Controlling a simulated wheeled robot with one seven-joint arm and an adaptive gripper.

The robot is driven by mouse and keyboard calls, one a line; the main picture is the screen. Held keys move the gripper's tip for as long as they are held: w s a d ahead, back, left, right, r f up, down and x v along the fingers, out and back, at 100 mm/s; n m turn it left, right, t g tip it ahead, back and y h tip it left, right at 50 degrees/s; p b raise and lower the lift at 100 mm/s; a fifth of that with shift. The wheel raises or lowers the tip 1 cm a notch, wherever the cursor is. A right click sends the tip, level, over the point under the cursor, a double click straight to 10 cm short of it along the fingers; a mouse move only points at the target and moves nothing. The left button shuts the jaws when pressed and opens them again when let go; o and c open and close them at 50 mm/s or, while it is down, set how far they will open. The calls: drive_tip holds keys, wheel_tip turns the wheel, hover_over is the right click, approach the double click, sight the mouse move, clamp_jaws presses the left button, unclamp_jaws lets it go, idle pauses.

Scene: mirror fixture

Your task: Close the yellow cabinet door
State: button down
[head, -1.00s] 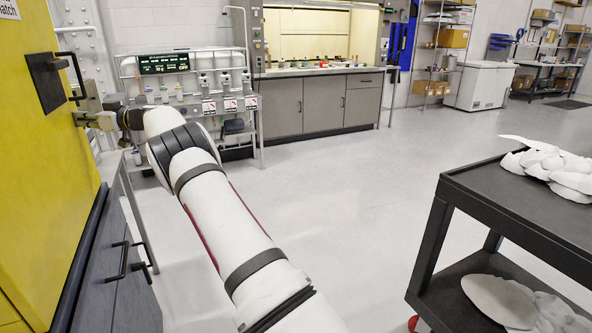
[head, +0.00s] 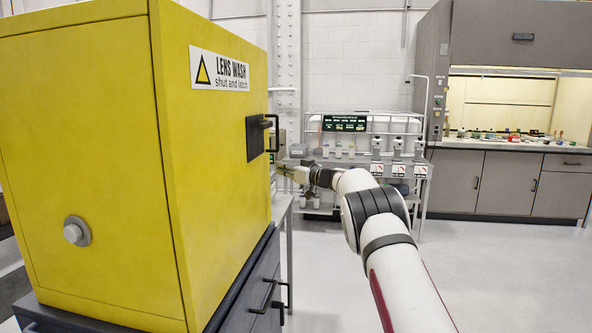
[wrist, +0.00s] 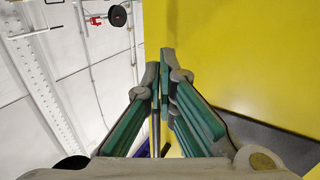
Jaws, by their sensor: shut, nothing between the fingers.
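The yellow cabinet (head: 85,150) stands at the left of the head view, its side facing me. Its yellow door (head: 215,190) bears a "LENS WASH shut and latch" sign (head: 219,70) and a black handle (head: 272,136) near the far edge. I see no gap along the door's near edge; the far edge is partly hidden, so I cannot tell whether it is fully shut. My gripper (head: 280,170) is at the far edge, just below the handle. In the wrist view its green-padded fingers (wrist: 165,62) are together and empty, with the yellow surface (wrist: 235,55) at right; contact is unclear.
A dark drawer unit (head: 258,285) with black handles is under the cabinet. A rack with bottles (head: 375,145) stands behind my gripper. A grey fume hood (head: 505,180) is at the back right. The floor (head: 510,275) at right is open.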

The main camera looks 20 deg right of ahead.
drive_tip(key=s+d, duration=0.5)
drive_tip(key=d, duration=0.4)
drive_tip(key=s+d+r+m+t+h+p, duration=0.1)
drive_tip(key=s+r+m+t+h+p, duration=0.2)
drive_tip(key=r, duration=0.6)
drive_tip(key=s+d+r+m+h+p, duration=0.1)
drive_tip(key=s+r+m+h, duration=0.1)
drive_tip(key=r+h, duration=0.5)
drive_tip(key=s+a+r+m+g+h+p, duration=0.1)
drive_tip(key=s+r+m, duration=0.1)
drive_tip(key=s+r, duration=0.35)
drive_tip(key=s+r+m+g+h+p, duration=0.1)
drive_tip(key=s+r+m+g+h, duration=0.1)
drive_tip(key=s, duration=0.6)
drive_tip(key=s+a+f+n+g+y+p, duration=0.1)
drive_tip(key=s+a+f, duration=0.4)
drive_tip(key=s, duration=1.2)
drive_tip(key=s+a+f+n+g+y+p, duration=0.1)
drive_tip(key=s+a+f+g+p, duration=0.2)
drive_tip(key=s, duration=1.4)
drive_tip(key=s+a+f+n+g+y+p, duration=0.1)
drive_tip(key=s+a+f+g, duration=0.6)
drive_tip(key=s, duration=1)
drive_tip(key=a+f+y+p, duration=0.1)
drive_tip(key=a+f, duration=0.1)
drive_tip(key=a, duration=0.2)
drive_tip(key=shift+a, duration=0.2)
